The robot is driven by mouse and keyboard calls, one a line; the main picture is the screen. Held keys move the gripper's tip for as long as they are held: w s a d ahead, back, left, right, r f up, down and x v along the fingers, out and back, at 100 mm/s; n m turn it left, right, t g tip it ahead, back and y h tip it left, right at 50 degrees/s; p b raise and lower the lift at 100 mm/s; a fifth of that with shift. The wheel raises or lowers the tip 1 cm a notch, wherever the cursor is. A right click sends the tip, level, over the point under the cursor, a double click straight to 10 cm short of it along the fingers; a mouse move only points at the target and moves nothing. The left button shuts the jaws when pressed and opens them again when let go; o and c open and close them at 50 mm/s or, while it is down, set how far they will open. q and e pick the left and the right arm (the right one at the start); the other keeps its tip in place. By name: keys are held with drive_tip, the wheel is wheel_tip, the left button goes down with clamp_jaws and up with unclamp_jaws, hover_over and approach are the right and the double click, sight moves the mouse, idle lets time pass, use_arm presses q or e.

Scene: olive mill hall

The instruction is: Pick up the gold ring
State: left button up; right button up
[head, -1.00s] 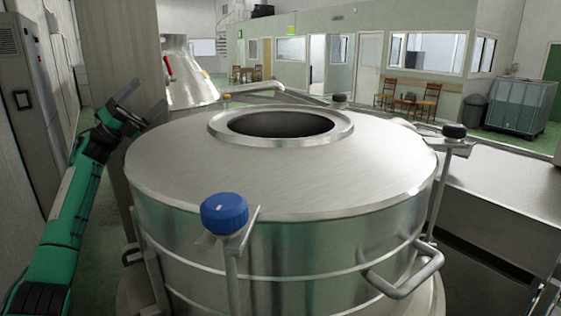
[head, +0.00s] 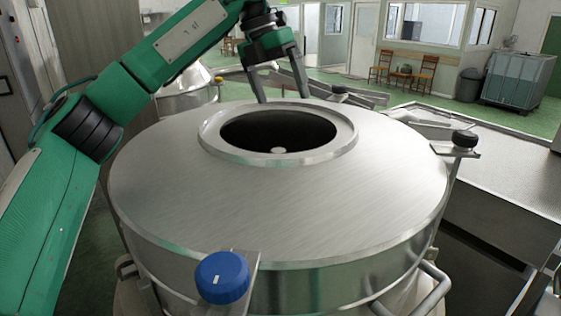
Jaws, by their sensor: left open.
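I see no gold ring in the head view. A large round steel vessel (head: 170,190) with a sloping lid fills the middle. Its lid has a round opening with a raised steel rim (head: 222,148), dark inside. My left gripper (head: 282,97) is open, fingers pointing down, at the far side of the opening; I see nothing between the fingers. A small pale rounded thing (head: 278,150) shows inside the opening near its front edge; I cannot tell what it is. My right gripper is not in view.
A blue knob (head: 222,278) stands at the vessel's front edge and a black knob (head: 464,139) at its right. A steel handle (head: 436,287) sticks out at lower right. A steel surface (head: 500,180) lies to the right. Chairs (head: 425,72) are far behind.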

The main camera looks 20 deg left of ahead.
sight(279, 150)
use_arm(q)
drive_tip(key=f+y, duration=0.1)
drive_tip(key=f, duration=0.2)
drive_tip(key=f+y+p, duration=0.1)
drive_tip(key=f, duration=0.3)
drive_tip(key=w+f+y+p, duration=0.1)
drive_tip(key=f, duration=0.3)
drive_tip(key=shift+a+f+n+y, duration=0.2)
drive_tip(key=shift+n+y, duration=0.1)
drive_tip(key=shift+n, duration=0.1)
drive_tip(key=shift+f, duration=0.2)
drive_tip(key=shift+s+f+p, duration=0.15)
drive_tip(key=shift+f+p, duration=0.25)
drive_tip(key=shift+p, duration=0.25)
wheel_tip(279, 150, down, 4)
drive_tip(key=p, duration=0.2)
drive_tip(key=shift+s+p, duration=0.1)
drive_tip(key=shift+p, duration=0.25)
drive_tip(key=shift+f, duration=0.3)
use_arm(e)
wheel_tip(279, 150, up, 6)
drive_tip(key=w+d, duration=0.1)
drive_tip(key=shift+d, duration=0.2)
use_arm(q)
drive_tip(key=shift+c, duration=0.3)
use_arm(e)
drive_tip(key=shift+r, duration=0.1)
